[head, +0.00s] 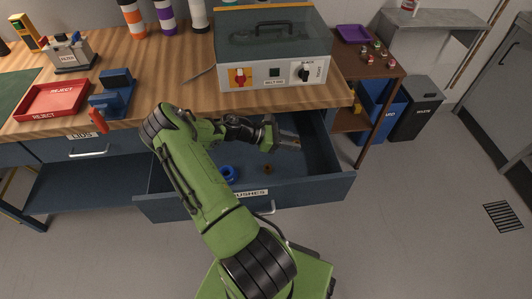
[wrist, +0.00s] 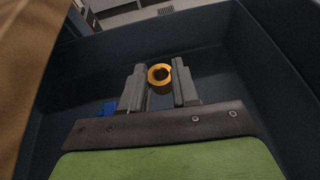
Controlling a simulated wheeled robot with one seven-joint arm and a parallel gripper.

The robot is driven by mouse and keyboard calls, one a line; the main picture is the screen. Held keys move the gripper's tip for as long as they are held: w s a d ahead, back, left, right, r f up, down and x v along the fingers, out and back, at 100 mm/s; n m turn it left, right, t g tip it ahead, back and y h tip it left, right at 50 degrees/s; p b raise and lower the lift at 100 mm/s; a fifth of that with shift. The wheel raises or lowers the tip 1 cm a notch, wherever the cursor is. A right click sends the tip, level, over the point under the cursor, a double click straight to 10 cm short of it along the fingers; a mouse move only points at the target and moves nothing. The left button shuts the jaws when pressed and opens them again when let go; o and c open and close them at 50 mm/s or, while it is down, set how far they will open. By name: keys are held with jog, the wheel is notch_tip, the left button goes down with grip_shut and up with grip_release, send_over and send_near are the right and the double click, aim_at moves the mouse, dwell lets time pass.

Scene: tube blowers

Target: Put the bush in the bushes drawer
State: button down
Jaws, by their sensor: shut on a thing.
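The bushes drawer (head: 315,190) is pulled open below the bench, with a label reading "USHES" visible on its front. My gripper (head: 290,142) is over the right part of the drawer. In the wrist view my gripper (wrist: 160,90) is shut on an orange-brown ring-shaped bush (wrist: 160,76), held between the fingertips with its hole facing the camera. The held bush is too small to make out clearly in the head view. A blue ring (head: 228,173) and a small brown piece (head: 267,169) lie on the drawer floor. A blue piece also shows in the wrist view (wrist: 108,109).
The bench top (head: 190,60) overhangs the drawer's back. A machine with a clear cover (head: 272,50) stands above it. A red reject tray (head: 52,100) and a blue fixture (head: 113,95) are at left. A brown side table (head: 370,60) and bins (head: 415,110) stand right.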

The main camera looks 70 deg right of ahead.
aim_at(288, 162)
notch_tip(288, 162, down, 8)
jog(key=shift+f+b, duration=0.1)
jog(key=shift+b, duration=1)
jog(key=c, duration=0.8)
grip_release()
jog(key=shift+c, duration=0.2)
jog(key=shift+r, duration=0.2)
jog(key=p+v, duration=0.2)
jog(key=v, duration=1)
